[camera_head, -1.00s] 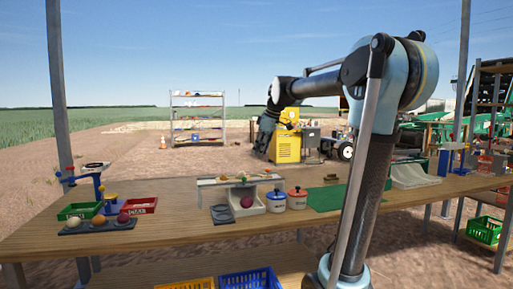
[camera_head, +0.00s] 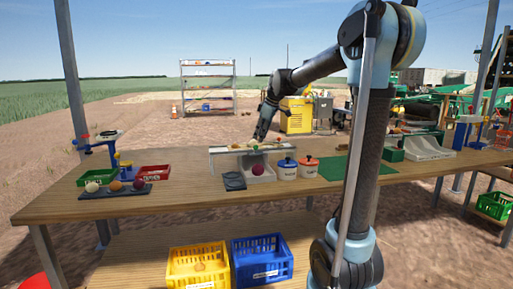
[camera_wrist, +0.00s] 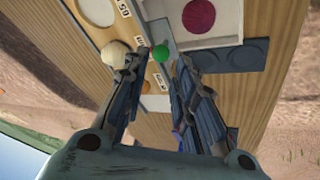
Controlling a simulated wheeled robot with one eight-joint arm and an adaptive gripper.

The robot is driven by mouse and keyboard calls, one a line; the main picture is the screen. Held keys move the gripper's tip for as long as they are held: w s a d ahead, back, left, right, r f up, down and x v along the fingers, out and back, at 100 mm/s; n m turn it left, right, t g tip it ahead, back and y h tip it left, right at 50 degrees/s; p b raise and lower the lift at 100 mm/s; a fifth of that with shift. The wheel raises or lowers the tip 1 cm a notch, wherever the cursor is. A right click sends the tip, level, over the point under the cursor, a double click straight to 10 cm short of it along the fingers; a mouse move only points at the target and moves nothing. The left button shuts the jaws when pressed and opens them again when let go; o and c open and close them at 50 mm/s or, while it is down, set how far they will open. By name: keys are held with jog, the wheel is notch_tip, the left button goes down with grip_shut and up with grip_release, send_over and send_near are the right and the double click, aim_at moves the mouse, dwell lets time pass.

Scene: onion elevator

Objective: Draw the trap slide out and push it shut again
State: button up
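The raised light-grey trough (camera_head: 228,150) stands on the bench with small onion-like balls along it. I cannot clearly make out the trap slide.
A white tray (camera_head: 268,178) with a red onion (camera_head: 257,169) sits under the trough. Yellow (camera_head: 197,272) and blue (camera_head: 262,265) crates are below the bench.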

aim_at(253, 144)
jog(key=x, duration=0.6)
jog(key=shift+w+f, duration=0.1)
jog(key=shift+f, duration=0.2)
grip_shut()
